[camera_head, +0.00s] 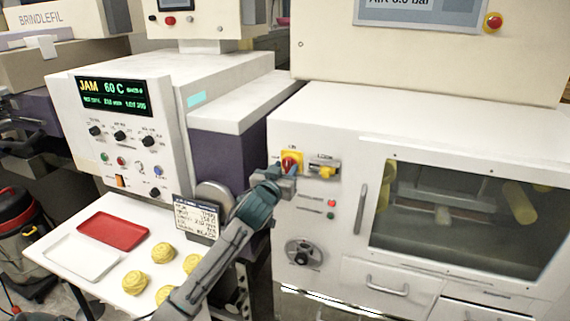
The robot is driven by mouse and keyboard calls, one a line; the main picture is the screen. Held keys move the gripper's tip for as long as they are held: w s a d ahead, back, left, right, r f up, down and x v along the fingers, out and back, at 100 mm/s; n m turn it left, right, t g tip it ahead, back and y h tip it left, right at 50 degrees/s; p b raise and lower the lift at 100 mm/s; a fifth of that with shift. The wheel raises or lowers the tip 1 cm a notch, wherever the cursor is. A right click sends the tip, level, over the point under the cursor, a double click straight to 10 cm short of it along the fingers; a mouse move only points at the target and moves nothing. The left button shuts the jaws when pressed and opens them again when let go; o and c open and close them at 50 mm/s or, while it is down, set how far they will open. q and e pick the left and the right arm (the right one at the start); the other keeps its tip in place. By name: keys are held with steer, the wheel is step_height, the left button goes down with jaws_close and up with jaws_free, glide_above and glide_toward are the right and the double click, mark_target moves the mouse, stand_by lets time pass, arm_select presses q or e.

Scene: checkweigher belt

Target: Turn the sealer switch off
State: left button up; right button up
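My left gripper (284,178) reaches up from the bottom of the head view to the white cabinet's front. Its tips are at or just in front of the lower edge of a red rotary switch (290,161) on a yellow plate; I cannot tell whether they touch it. The gap between the fingers is not clear. A yellow-handled lever (326,173) sits just right of it. An orange rocker switch (121,181) is on the left machine's panel. The labels are too small to read, so I cannot tell which one is the sealer switch. My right gripper is not in view.
The left machine's display (113,96) reads JAM 60 C. A white table (90,290) below holds a red tray (113,231), a white tray (82,258) and several yellow rounds (135,282). A label card (196,220) stands close left of my arm. A vertical door handle (361,208) is to the right.

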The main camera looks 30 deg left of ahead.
arm_select(q)
steer(key=shift+w, duration=0.25)
jaws_close()
